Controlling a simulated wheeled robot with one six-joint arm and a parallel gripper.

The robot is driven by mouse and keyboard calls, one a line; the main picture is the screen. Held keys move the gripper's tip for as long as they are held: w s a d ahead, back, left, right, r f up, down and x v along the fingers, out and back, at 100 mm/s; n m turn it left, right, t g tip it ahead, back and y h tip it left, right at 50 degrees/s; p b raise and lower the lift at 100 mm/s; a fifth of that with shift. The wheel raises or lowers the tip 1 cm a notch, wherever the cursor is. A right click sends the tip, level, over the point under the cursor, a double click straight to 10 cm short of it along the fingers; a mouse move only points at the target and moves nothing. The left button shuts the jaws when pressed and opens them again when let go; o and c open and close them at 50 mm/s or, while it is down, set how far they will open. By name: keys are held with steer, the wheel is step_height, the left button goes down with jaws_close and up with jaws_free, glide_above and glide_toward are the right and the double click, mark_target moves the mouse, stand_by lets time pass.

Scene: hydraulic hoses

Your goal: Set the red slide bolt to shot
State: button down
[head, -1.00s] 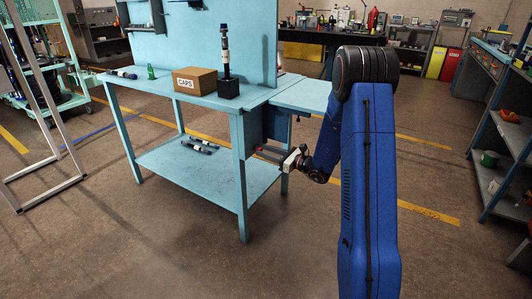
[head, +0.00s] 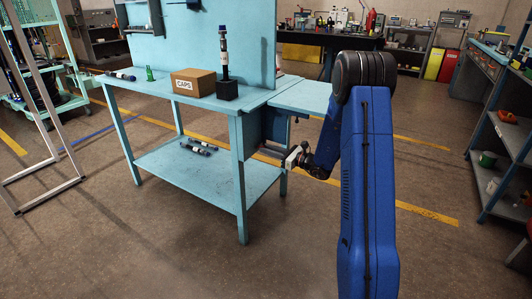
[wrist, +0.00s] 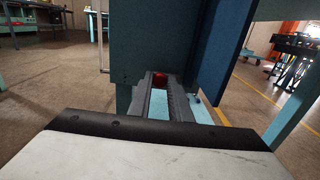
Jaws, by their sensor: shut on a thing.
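The red slide bolt shows in the wrist view as a small red part (wrist: 160,78) at the far end of my fingers, against the dark teal side of the bench. My gripper (wrist: 160,88) is shut on it, with both dark fingers reaching forward. The rest of the bolt is hidden, so I cannot tell how far it has slid. In the head view my gripper (head: 283,155) is at the bench's right end, below the side shelf; the bolt is not clear there.
The light blue bench (head: 190,178) has a lower shelf with several dark hoses (head: 199,147). On top are a CAPS box (head: 193,83) and an upright hose on a black block (head: 227,89). A side leaf (head: 302,97) overhangs near my arm. The floor in front is clear.

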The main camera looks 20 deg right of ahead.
steer(key=c, duration=1.6)
jaws_free()
steer(key=shift+w+d, duration=0.1)
steer(key=shift+d, duration=0.15)
steer(key=shift+c, duration=0.2)
steer(key=v, duration=1.7)
steer(key=shift+d, duration=0.1)
